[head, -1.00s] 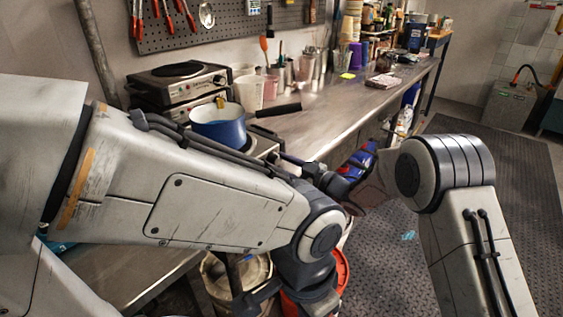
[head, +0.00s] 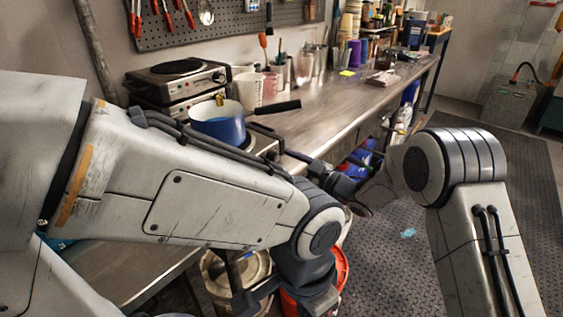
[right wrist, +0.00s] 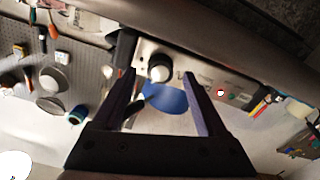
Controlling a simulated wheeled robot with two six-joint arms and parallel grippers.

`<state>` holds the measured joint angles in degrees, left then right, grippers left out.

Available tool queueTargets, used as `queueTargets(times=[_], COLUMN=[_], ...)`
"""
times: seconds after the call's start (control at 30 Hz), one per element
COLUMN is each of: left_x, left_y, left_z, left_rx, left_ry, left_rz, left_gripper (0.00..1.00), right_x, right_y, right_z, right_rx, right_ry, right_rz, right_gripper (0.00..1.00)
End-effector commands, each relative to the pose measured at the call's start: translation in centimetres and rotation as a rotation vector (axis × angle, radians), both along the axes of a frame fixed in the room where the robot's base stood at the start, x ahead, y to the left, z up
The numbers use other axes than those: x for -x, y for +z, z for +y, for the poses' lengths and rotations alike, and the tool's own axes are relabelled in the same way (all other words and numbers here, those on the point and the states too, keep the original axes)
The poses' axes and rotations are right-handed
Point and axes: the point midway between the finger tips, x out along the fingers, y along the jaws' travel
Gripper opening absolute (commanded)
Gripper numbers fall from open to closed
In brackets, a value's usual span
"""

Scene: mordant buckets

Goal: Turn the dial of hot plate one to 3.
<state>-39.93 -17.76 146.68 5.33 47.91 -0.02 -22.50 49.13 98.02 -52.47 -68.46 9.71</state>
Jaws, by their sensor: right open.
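A hot plate (head: 266,140) stands on the steel bench under a blue pot (head: 218,124). Its front panel is mostly behind my arms in the head view. My right gripper (head: 298,164) is at the bench's front edge. Its open fingers (right wrist: 161,76) line up with either side of the dial; contact cannot be told. The dial's setting is not readable. My left gripper (head: 283,300) is low, over the buckets, its jaws unclear.
More hot plate units (head: 178,83) are stacked at the back left of the bench. A white jug (head: 246,90) stands behind the pot, whose dark handle (head: 275,109) points right. Buckets (head: 240,274) stand on the floor below. The bench's right stretch is mostly clear.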

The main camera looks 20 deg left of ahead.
Motion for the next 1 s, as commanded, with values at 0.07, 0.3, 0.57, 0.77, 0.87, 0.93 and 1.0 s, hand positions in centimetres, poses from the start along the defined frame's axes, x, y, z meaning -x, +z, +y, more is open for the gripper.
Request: queueTargets(times=[0.07,0.3,0.57,0.77,0.87,0.93,1.0], left_x=[0.0,0.0,0.0,0.0,0.0,0.0,0.0], left_y=[-0.2,-0.5,-0.6,-0.6,-0.6,-0.6,-0.6], left_z=[0.0,0.0,0.0,0.0,0.0,0.0,0.0], left_rx=[0.000,0.000,0.000,0.000,0.000,0.000,0.000], left_ry=[0.000,0.000,0.000,0.000,0.000,0.000,0.000], left_rz=[0.000,0.000,0.000,0.000,0.000,0.000,0.000], left_gripper=[0.00,0.00,0.00,0.00,0.00,0.00,0.00], right_x=[0.4,2.1,3.0,3.0,3.0,2.9,2.7], right_y=[-0.1,-0.1,-0.1,-0.1,0.0,0.1,0.3], right_z=[-1.7,-6.0,-8.1,-8.2,-8.2,-8.1,-8.0], right_rx=[0.000,-0.001,0.000,0.000,0.001,0.014,0.051], right_ry=[-0.005,-0.004,-0.001,0.000,-0.002,-0.015,-0.052], right_rz=[0.003,0.002,0.002,0.001,0.002,0.003,0.010], right_gripper=[0.75,0.75,0.75,0.75,0.75,0.75,0.75])
